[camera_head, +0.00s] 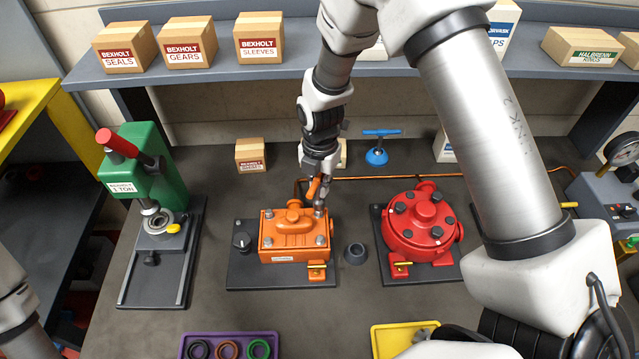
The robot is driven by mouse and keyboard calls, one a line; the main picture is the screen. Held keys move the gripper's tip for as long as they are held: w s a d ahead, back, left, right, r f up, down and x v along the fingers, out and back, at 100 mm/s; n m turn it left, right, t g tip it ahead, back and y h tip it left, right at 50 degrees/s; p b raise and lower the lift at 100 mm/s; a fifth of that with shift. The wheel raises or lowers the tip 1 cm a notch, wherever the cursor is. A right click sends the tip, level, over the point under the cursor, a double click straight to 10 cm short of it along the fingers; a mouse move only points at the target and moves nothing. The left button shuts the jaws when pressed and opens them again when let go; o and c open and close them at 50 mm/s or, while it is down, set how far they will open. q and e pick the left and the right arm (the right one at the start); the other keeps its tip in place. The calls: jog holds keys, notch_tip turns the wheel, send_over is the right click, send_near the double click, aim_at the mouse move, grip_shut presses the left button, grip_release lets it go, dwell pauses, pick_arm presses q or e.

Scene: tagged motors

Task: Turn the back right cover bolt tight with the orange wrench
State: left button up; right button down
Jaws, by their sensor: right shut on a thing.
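The orange gearbox (283,256) sits on a dark base plate in the middle of the bench. Grey cover bolts show at its cover's corners, among them the front right bolt (321,240) and the front left bolt (267,242). My right gripper (318,190) points down over the cover's back right corner, shut on the orange wrench (313,189). The wrench's lower end and the back right bolt are largely hidden by the gripper, so I cannot tell whether they touch. My left gripper is out of view; only part of that arm shows at the left edge.
A red round housing (424,226) stands close to the right, with a small dark cup (355,253) between. A green press (150,170) stands at the left. A purple tray (230,335) with rings lies in front. My right forearm spans the right side.

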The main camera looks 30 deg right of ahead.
jog(key=shift+f+b, duration=0.75)
jog(key=shift+f, duration=0.45)
